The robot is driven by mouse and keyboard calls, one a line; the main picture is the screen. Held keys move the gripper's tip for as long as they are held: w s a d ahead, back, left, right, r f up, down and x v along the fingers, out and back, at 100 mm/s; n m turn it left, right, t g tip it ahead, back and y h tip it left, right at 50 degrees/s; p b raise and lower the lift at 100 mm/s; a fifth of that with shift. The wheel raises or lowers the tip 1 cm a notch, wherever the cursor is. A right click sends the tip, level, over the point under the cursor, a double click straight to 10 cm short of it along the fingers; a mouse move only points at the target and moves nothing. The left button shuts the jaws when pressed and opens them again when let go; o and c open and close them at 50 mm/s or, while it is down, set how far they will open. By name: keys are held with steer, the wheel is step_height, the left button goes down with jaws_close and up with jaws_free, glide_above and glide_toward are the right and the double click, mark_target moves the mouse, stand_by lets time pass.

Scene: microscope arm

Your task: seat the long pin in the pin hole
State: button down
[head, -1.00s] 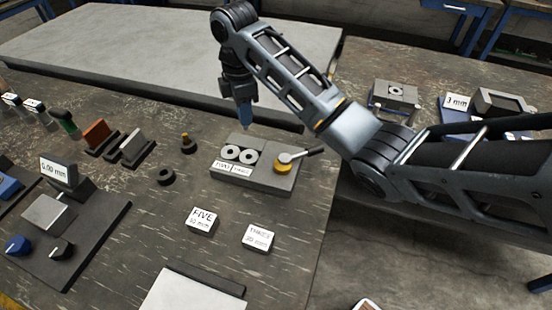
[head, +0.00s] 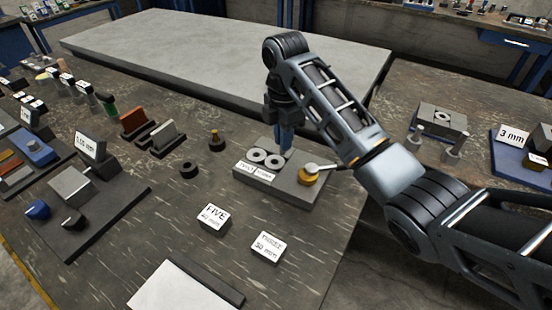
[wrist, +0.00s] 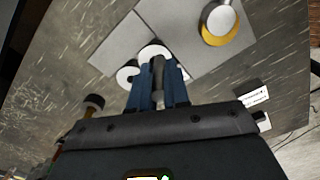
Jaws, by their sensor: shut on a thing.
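My gripper (head: 285,150) is low over the back of a grey block. In the wrist view, its blue fingers (wrist: 158,92) are shut on a grey cylindrical pin (wrist: 158,72). The pin's far end overlaps one of the white rings in this view, so I cannot tell whether it touches or enters anything. The grey block (head: 293,190) has two white rings (head: 265,158) side by side, a label in front, and a yellow knob (head: 309,177) with a lever at its right. The pin hole is not clearly visible.
Two label blocks, FIVE (head: 213,217) and THREE (head: 265,247), stand in front. A dark ring (head: 191,173) and a brass-topped peg (head: 215,140) are left of the block. The bench between is mostly clear.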

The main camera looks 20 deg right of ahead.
steer(key=shift+w+a+f, duration=0.2)
steer(key=shift+a+f, duration=0.05)
steer(key=shift+a, duration=0.15)
steer(key=shift+w+a+f, duration=0.2)
steer(key=shift+a, duration=0.2)
steer(key=shift+a+f, duration=0.1)
steer(key=shift+f, duration=0.15)
steer(key=shift+f+p, duration=0.35)
steer(key=shift+f, duration=1.5)
steer(key=shift+f, duration=0.1)
steer(key=c, duration=1.1)
jaws_free()
step_height(320, 180, up, 12)
steer(key=p, duration=0.2)
